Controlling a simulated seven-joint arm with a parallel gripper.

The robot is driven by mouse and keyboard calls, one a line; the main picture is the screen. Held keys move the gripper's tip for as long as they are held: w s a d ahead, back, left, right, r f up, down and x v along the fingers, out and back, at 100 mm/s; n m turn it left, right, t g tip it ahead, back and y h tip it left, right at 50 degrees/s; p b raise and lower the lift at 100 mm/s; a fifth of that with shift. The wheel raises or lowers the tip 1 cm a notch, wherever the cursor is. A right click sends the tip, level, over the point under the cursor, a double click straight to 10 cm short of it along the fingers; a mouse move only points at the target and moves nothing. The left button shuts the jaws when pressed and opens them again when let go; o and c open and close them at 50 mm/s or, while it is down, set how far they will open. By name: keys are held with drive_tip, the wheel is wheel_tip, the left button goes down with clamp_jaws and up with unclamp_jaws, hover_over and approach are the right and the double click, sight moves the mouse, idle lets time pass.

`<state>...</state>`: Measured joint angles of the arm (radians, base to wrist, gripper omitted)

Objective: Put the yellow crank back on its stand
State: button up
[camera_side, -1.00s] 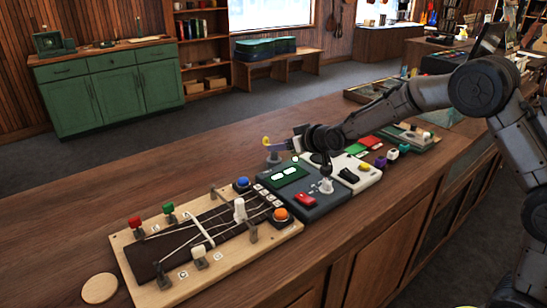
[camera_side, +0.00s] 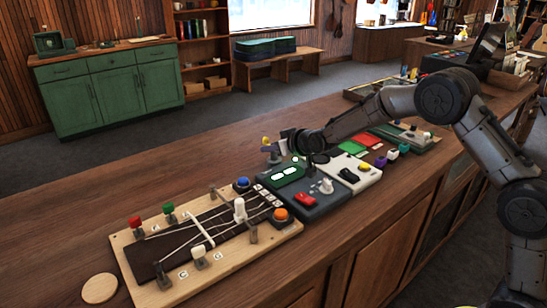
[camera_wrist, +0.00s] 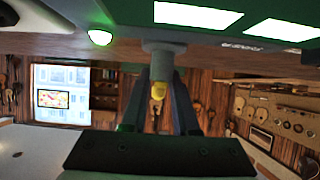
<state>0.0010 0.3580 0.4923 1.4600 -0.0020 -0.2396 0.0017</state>
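The yellow crank (camera_side: 266,140) shows as a small yellow end at the far side of the bench, at the grey stand (camera_side: 273,156) behind the dark control box. My gripper (camera_side: 279,147) reaches in from the right, right beside the crank and the stand. In the wrist view, which is upside down, the yellow part of the crank (camera_wrist: 158,90) appears between my two fingers. A grey post (camera_wrist: 163,60) is at the fingertips. I cannot tell whether the fingers touch it or press on it. Whether the crank is seated on the stand is also unclear.
The dark box (camera_side: 318,205) with a red switch and a lit green display lies just in front of my gripper. A wooden board (camera_side: 215,265) with strings and coloured knobs is to its left. A white panel (camera_side: 365,182) is to its right. The bench behind the board is clear.

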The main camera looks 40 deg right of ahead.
clamp_jaws()
drive_tip(key=shift+r, duration=0.1)
